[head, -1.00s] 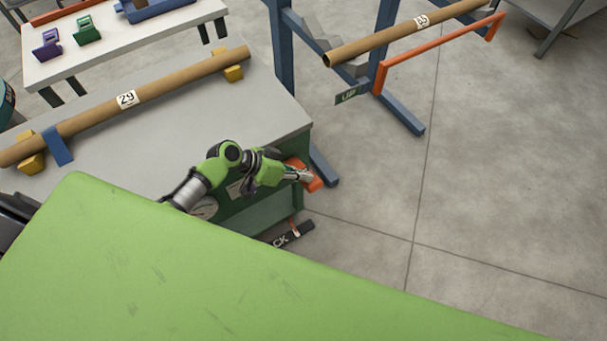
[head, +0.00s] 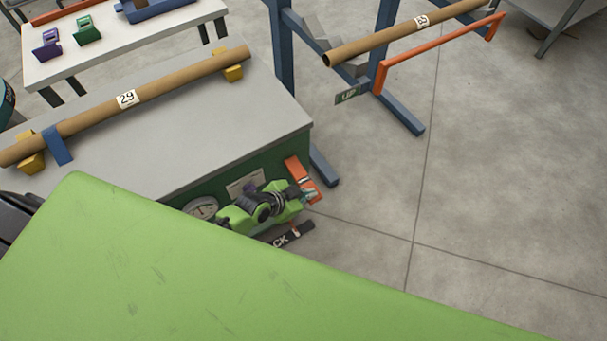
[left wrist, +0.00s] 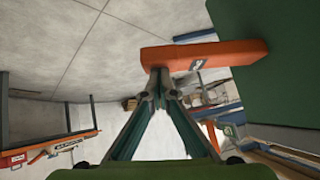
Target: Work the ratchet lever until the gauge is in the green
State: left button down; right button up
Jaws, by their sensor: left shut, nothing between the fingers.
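An orange lever (head: 297,170) sticks out at the right end of the green cabinet front. A round white gauge (head: 203,208) is on the same front, partly hidden by my arm; its reading is too small to tell. My left gripper (head: 311,194) is shut and empty at the lever's lower end. In the left wrist view the orange lever (left wrist: 225,55) lies across the top, with the shut fingertips (left wrist: 160,82) right at its left end, touching or nearly so. My right gripper is not in view.
A black bar marked "CK" (head: 296,235) is low by the cabinet. A cardboard tube (head: 170,85) lies on yellow blocks on the grey top. A blue frame (head: 284,60) with an orange rail (head: 440,55) stands behind. The floor at right is clear.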

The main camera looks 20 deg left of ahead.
pick_arm(q)
jog(key=shift+s+f+y, duration=0.15)
jog(key=shift+f+y, duration=0.15)
jog(key=shift+f, duration=0.35)
jog(key=shift+f+b, duration=0.4)
jog(key=shift+f, duration=0.25)
jog(key=shift+a+f, duration=0.1)
jog(key=shift+f, duration=0.05)
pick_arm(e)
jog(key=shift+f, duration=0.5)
pick_arm(q)
jog(key=shift+s+f, duration=0.15)
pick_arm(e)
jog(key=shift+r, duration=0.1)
pick_arm(q)
jog(key=r+p, duration=0.2)
jog(key=r, duration=0.1)
jog(key=r+p, duration=0.1)
jog(key=p, duration=0.1)
jog(key=shift+d+r, duration=0.2)
jog(key=shift+d, duration=0.2)
jog(key=v, duration=1)
jog(key=shift+s+d, duration=0.3)
jog(key=shift+d, duration=0.1)
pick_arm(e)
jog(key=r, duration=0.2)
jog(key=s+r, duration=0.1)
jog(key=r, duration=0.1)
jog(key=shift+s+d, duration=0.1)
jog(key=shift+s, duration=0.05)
